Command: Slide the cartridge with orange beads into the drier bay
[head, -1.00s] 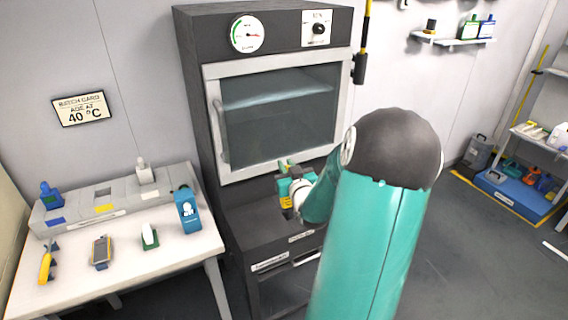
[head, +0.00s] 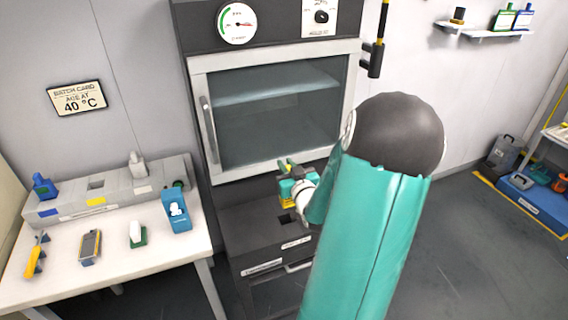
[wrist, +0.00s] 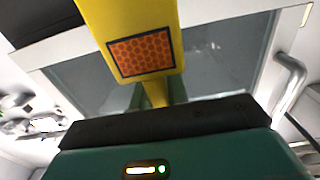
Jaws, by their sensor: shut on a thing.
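My gripper (head: 288,190) is in front of the dark cabinet, just below its glass door, and is shut on a yellow cartridge (head: 287,203). In the wrist view the cartridge (wrist: 130,25) fills the upper middle, and its window shows orange beads. The cartridge narrows to a stem between the teal fingers (wrist: 156,95). A dark opening, which looks like the drier bay (head: 287,218), lies in the ledge below the held cartridge. The cartridge looks above the ledge and apart from it, though my gripper and arm hide part of this area.
The cabinet's glass door (head: 275,110) is closed, with a handle at its left. A white table (head: 110,265) at left holds a grey rack (head: 70,210), a blue dispenser (head: 177,212) and small tools. A yellow-and-black pole (head: 378,45) hangs right of the cabinet.

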